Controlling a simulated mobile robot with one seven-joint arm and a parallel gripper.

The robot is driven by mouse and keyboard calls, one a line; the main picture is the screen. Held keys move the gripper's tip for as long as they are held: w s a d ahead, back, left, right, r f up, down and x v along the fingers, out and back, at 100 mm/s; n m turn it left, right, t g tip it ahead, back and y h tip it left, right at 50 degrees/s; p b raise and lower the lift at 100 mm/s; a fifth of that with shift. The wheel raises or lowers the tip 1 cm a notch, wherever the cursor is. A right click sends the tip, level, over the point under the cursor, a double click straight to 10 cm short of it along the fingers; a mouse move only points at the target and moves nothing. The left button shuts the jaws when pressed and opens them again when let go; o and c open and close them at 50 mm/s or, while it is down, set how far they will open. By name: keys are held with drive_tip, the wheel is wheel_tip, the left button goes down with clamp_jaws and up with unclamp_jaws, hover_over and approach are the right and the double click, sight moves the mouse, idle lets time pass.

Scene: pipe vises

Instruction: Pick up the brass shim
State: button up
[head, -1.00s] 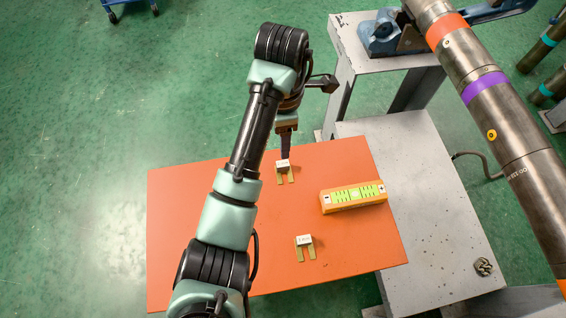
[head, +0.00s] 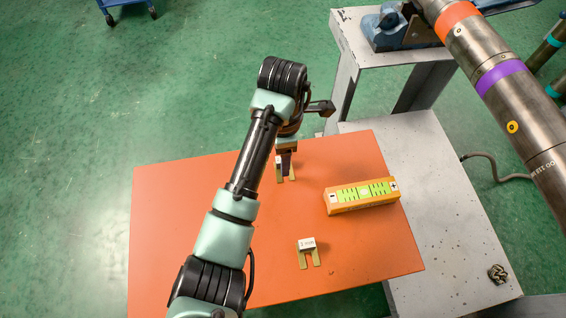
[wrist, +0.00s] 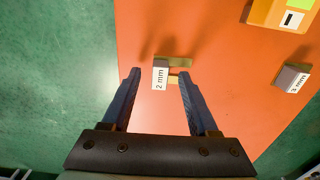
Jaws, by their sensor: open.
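A small brass shim (wrist: 178,62) with a label block marked "2 mm" lies on the orange tabletop. In the wrist view its label lies between my two fingertips, with brass parts toward the right. My gripper (wrist: 159,76) is open, one finger on each side, and not closed on it. In the head view my gripper (head: 287,163) is over this shim (head: 279,176) and hides part of it. A second brass shim (head: 309,258) with a white-topped label block lies nearer the front; its label block (wrist: 292,78) shows at right in the wrist view.
An orange level-like block (head: 362,196) with green panels lies right of the shims. The orange tabletop (head: 180,230) is clear at left. A grey metal bench (head: 450,240), a blue vise (head: 390,28) and a thick banded pipe (head: 490,75) stand to the right.

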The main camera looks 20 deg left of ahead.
clamp_jaws()
idle(0.3)
